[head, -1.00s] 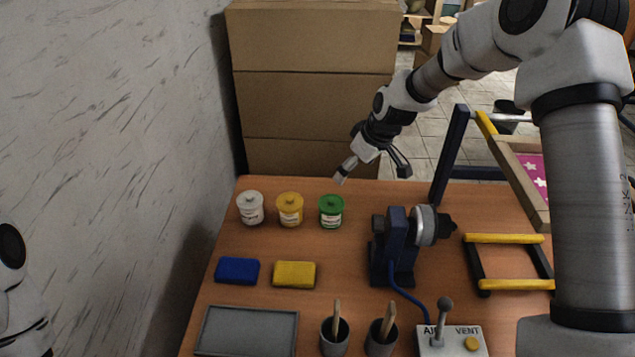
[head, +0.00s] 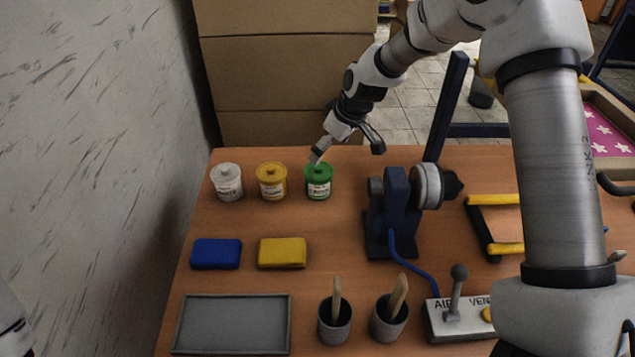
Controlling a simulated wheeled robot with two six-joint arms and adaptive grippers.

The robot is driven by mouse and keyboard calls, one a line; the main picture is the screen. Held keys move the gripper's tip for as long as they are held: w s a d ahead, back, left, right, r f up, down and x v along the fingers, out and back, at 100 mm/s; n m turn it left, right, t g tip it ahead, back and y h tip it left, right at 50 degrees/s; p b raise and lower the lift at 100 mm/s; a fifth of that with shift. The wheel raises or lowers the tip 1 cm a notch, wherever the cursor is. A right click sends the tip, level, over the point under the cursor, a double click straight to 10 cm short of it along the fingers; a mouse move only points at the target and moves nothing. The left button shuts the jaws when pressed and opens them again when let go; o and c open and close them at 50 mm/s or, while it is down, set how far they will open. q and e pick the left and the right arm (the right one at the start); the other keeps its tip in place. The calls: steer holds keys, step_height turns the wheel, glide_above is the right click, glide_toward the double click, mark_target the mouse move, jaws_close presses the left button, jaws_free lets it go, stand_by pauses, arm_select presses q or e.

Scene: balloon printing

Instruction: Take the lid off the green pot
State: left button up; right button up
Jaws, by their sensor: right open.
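The green pot (head: 319,187) stands upright on the table at the back, rightmost of a row of three pots. Its green lid (head: 319,173) with a small knob is on it. My right gripper (head: 346,153) is open and empty, just behind and above the green pot. Its left finger overlaps the lid's back edge in the picture; I cannot tell whether it touches. The other finger is to the right of the pot.
A yellow pot (head: 271,186) and a white pot (head: 227,186) stand close on the left. A blue clamp-like device (head: 397,210) stands to the right. Blue (head: 216,254) and yellow (head: 282,253) sponges, a grey tray (head: 232,324) and two cups lie in front.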

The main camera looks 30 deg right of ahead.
mark_target(319, 168)
steer(key=shift+p+x, duration=0.3)
steer(key=shift+x, duration=0.45)
steer(key=p+x, duration=0.1)
steer(key=x, duration=0.5)
steer(key=shift+s+r, duration=0.1)
steer(key=shift+s, duration=0.05)
steer(key=shift+c, duration=0.4)
steer(key=shift+s, duration=0.1)
steer(key=c, duration=0.9)
steer(key=shift+c, duration=0.5)
